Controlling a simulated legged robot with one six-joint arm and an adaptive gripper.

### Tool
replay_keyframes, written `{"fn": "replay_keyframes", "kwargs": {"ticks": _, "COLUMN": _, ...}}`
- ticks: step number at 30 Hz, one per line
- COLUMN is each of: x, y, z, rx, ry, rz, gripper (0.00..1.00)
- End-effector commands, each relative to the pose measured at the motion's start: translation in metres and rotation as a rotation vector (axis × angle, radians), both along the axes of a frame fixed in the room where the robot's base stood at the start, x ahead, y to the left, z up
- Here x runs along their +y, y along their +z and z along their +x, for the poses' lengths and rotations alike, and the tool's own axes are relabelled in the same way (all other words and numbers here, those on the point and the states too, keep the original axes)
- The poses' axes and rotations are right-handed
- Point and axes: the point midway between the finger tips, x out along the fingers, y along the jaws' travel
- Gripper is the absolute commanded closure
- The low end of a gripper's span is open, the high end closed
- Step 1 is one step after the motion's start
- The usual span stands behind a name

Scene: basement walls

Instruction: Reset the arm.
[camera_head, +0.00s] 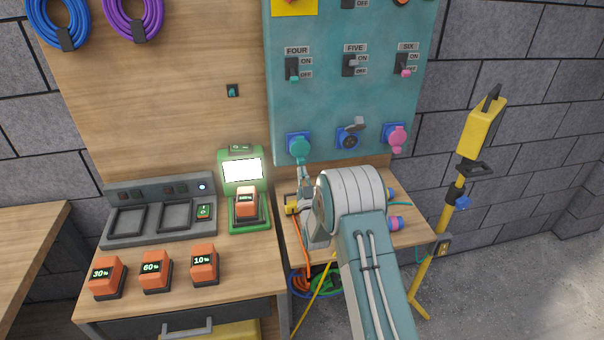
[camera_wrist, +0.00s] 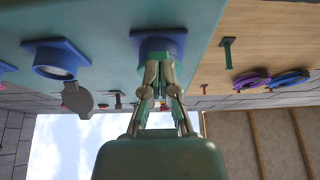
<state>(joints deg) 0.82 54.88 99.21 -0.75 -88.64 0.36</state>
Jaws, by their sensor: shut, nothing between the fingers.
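My arm reaches up from the bottom of the head view, its grey-white joint large above the right workbench. My gripper (camera_head: 302,170) is at the foot of the teal panel (camera_head: 345,105), just below the teal socket (camera_head: 299,147) under switch FOUR. In the wrist view my gripper (camera_wrist: 163,72) has its fingers together and holds nothing. Its tips overlap the blue-framed teal socket (camera_wrist: 158,42); I cannot tell whether they touch it. My arm hides part of the right bench.
A blue socket with its lid raised (camera_head: 349,138) and a pink socket (camera_head: 396,137) are to the right. Orange battery packs (camera_head: 155,271) and a charger (camera_head: 160,212) are on the left bench. A yellow stand (camera_head: 452,205) stands right. Cables (camera_head: 315,282) hang below.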

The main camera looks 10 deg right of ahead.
Motion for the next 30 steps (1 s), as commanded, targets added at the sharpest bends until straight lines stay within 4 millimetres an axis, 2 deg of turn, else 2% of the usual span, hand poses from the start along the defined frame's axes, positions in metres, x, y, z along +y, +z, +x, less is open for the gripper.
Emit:
{"fn": "replay_keyframes", "kwargs": {"ticks": 12, "x": 0.000, "y": -0.028, "z": -0.057, "rx": 0.004, "ry": 0.000, "rz": -0.001, "gripper": 1.00}}
{"fn": "replay_keyframes", "kwargs": {"ticks": 20, "x": 0.001, "y": -0.032, "z": -0.067, "rx": 0.002, "ry": 0.000, "rz": -0.001, "gripper": 1.00}}
{"fn": "replay_keyframes", "kwargs": {"ticks": 25, "x": 0.001, "y": -0.016, "z": -0.061, "rx": 0.042, "ry": 0.000, "rz": -0.001, "gripper": 1.00}}
{"fn": "replay_keyframes", "kwargs": {"ticks": 30, "x": 0.001, "y": 0.023, "z": -0.054, "rx": 0.168, "ry": -0.001, "rz": -0.002, "gripper": 1.00}}
